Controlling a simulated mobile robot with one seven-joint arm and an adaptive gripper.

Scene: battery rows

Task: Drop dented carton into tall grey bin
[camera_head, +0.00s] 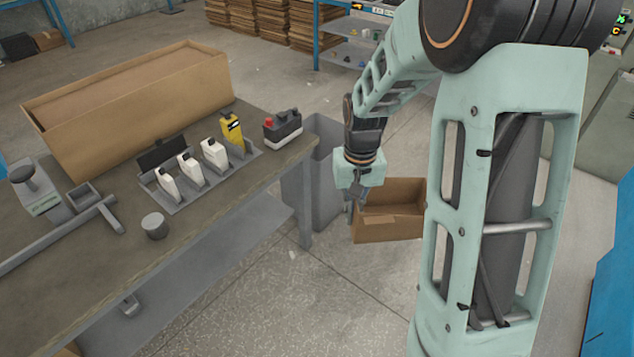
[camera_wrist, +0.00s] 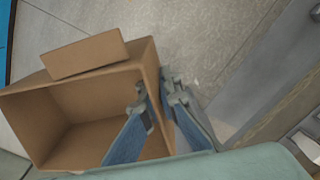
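The carton (camera_head: 390,226) is an open brown cardboard box, right of the tall grey bin in the head view. In the wrist view, the carton (camera_wrist: 95,108) shows its open mouth and one flap turned outward; I cannot make out a dent. My gripper (camera_head: 356,207) is at the carton's left edge. In the wrist view, my gripper (camera_wrist: 158,92) has one finger inside the carton and one outside, closed on its side wall. The tall grey bin (camera_head: 322,165) stands at the table's right end, its lower part partly hidden by the table leg.
The workbench (camera_head: 120,240) fills the left, with a long cardboard box (camera_head: 150,110), a holder with several bottles (camera_head: 190,168), a black-and-red battery-like unit (camera_head: 283,128) and a grey cylinder (camera_head: 155,225). Bare floor (camera_head: 320,310) lies in front. Shelving stands behind.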

